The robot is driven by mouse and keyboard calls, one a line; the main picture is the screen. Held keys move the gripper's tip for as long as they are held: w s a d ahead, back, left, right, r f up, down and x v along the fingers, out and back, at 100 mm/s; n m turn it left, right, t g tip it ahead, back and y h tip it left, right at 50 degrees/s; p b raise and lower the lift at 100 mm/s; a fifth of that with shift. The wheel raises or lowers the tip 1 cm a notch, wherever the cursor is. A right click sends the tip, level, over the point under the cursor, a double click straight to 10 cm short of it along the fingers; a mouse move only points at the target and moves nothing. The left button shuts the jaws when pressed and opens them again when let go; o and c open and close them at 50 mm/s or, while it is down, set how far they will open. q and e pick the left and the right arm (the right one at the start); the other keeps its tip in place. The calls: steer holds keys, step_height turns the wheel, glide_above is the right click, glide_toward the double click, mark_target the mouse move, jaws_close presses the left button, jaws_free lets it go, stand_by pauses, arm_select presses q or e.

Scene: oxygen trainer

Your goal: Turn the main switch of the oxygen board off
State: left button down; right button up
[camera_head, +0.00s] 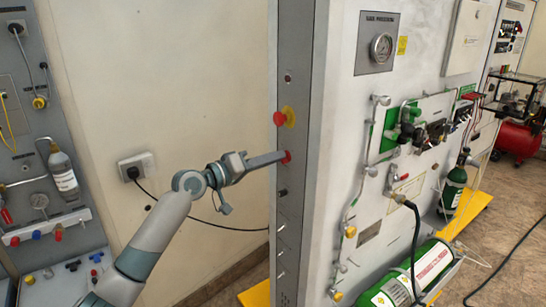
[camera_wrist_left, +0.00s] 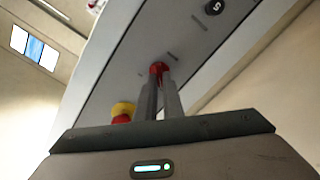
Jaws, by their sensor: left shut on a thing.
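The oxygen board (camera_head: 345,120) stands upright, with a narrow grey side panel (camera_head: 290,215) facing my left arm. A small red switch knob (camera_head: 287,157) sits on this panel, below the red and yellow emergency button (camera_head: 282,117). My left gripper (camera_head: 281,158) reaches the panel from the left, with its fingers shut on the red knob. In the left wrist view the red knob (camera_wrist_left: 158,68) shows between the fingertips (camera_wrist_left: 159,80), which hide part of it. The knob's exact turn angle cannot be told. My right gripper is not in view.
The emergency button (camera_wrist_left: 122,111) is close beside my fingers. A round black part (camera_wrist_left: 213,7) is on the same panel. A wall socket (camera_head: 136,167) with a black cable is behind my arm. A green cylinder (camera_head: 420,275) lies at the board's foot.

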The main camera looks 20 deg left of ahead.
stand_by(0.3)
arm_select(q)
steer(key=c, duration=1.9)
jaws_free()
steer(key=shift+a, duration=0.1)
steer(key=b+v, duration=0.7)
steer(key=v, duration=1)
steer(key=shift+s+a+f, duration=0.1)
steer(key=shift+a+f, duration=0.05)
